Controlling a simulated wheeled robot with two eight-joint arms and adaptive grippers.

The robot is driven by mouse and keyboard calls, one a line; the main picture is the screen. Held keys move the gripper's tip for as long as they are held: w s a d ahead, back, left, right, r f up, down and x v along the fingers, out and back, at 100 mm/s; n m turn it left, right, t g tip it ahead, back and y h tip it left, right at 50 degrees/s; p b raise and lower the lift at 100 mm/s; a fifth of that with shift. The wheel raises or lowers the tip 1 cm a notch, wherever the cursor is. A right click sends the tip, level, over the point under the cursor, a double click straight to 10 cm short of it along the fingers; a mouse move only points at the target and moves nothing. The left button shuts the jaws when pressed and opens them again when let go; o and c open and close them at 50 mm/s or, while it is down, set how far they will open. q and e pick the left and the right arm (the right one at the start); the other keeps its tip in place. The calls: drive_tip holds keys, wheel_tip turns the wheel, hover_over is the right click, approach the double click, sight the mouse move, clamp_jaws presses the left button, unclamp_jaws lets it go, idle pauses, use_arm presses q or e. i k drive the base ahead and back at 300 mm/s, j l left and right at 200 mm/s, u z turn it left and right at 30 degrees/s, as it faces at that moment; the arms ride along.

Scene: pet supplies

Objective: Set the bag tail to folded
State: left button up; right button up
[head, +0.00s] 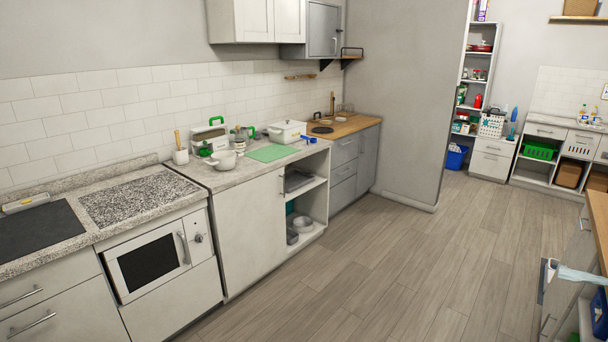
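I cannot make out a bag with a tail for certain in the head view. A pale blue-white, limp-looking strip (580,276) sticks out at the right edge, by the wooden-topped table; it is too small to tell what it is. Neither of my grippers is in view.
A granite counter (215,177) runs along the left wall, holding a white pot (222,160), a green mat (272,153) and a white lidded box (287,131). A wooden-topped table (600,225) stands at the right edge. Shelves (478,62) stand at the back. The wooden floor (400,260) between is clear.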

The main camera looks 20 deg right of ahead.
sight(570, 275)
drive_tip(key=i+l+z, duration=0.1)
drive_tip(key=z, duration=0.35)
drive_tip(key=i+z, duration=0.25)
drive_tip(key=z, duration=0.2)
drive_tip(key=i+z, duration=0.2)
drive_tip(key=z, duration=0.2)
drive_tip(key=i+j+z, duration=0.15)
drive_tip(key=z, duration=0.3)
drive_tip(key=i+j+z, duration=0.15)
drive_tip(key=z, duration=0.3)
drive_tip(key=i+j+z, duration=0.95)
drive_tip(key=k+l, duration=0.1)
